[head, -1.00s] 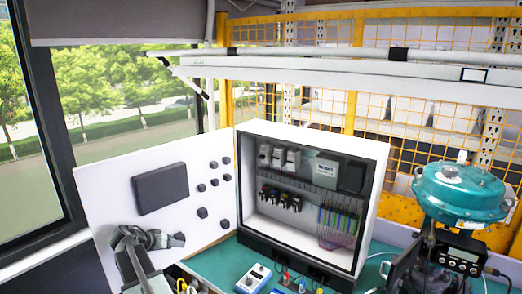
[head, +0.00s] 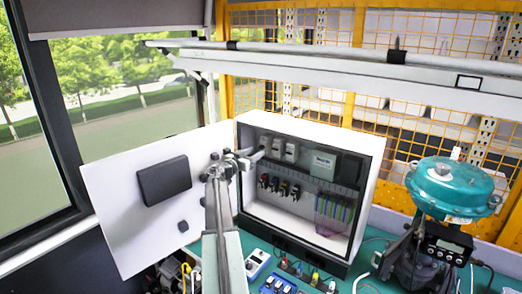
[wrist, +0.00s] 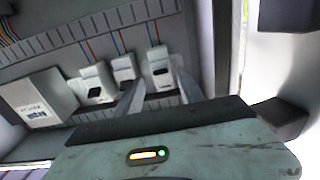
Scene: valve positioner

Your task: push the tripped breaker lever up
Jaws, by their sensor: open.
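Three white breakers sit in the top row of the open cabinet (head: 245,205): the left one (head: 264,143), middle one (head: 278,147) and right one (head: 291,151). My gripper (head: 258,155) reaches in from the left, close to the left breaker and partly covering it. The wrist view looks upside down relative to the head view. There my open fingers (wrist: 157,84) lie on either side of the nearest breaker (wrist: 158,66); contact cannot be told. The other two breakers (wrist: 97,84) (wrist: 123,68) stand to its left. Which lever is tripped is too small to tell.
A white meter box (head: 323,165) is right of the breakers. Below is a row of dark, coloured-tip parts (head: 279,187). The open cabinet door (head: 125,215) is close left of my arm. A teal valve actuator (head: 452,190) stands far right on the bench.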

